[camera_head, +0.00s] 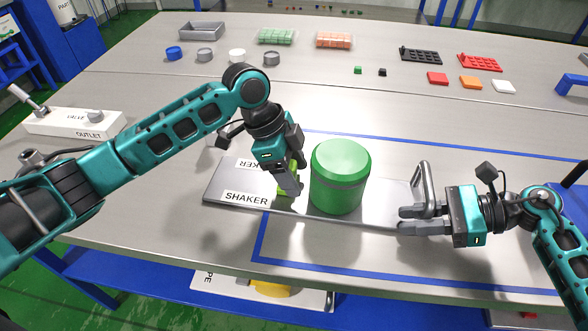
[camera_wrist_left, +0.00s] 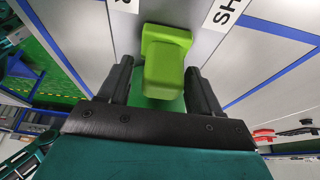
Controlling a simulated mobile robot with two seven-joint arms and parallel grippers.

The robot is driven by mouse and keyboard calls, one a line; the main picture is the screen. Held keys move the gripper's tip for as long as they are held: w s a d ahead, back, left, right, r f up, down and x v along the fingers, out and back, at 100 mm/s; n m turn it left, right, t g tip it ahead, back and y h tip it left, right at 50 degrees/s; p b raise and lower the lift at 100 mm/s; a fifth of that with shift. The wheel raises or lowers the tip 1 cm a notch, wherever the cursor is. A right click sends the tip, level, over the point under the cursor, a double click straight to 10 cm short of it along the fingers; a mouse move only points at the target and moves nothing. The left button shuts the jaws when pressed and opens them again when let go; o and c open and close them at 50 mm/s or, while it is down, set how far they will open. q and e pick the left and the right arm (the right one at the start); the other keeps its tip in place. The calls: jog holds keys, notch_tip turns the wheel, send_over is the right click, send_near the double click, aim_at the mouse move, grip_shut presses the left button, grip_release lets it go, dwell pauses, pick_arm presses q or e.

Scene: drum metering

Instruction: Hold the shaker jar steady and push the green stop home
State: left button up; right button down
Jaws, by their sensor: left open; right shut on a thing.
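The green shaker jar (camera_head: 338,180), with its lid on, stands upright on the grey shaker plate (camera_head: 228,182). The light green stop (camera_head: 284,187) is on the plate just left of the jar, partly hidden by my left gripper. My left gripper (camera_head: 294,188) points down at the stop and is open. In the left wrist view the stop (camera_wrist_left: 167,72) shows between and slightly beyond the two spread fingers (camera_wrist_left: 159,68). My right gripper (camera_head: 404,220) is shut on the metal handle (camera_head: 427,188) at the plate's right end.
A white outlet box (camera_head: 75,123) stands at the left. Blue tape (camera_head: 400,280) outlines an area around the jar. The table in front of the jar is clear.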

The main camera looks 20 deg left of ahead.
pick_arm(q)
jog(key=v, duration=1.2)
pick_arm(e)
jog(key=shift+r, duration=0.1)
pick_arm(q)
jog(key=shift+d, duration=0.1)
pick_arm(e)
jog(key=c, duration=0.9)
grip_release()
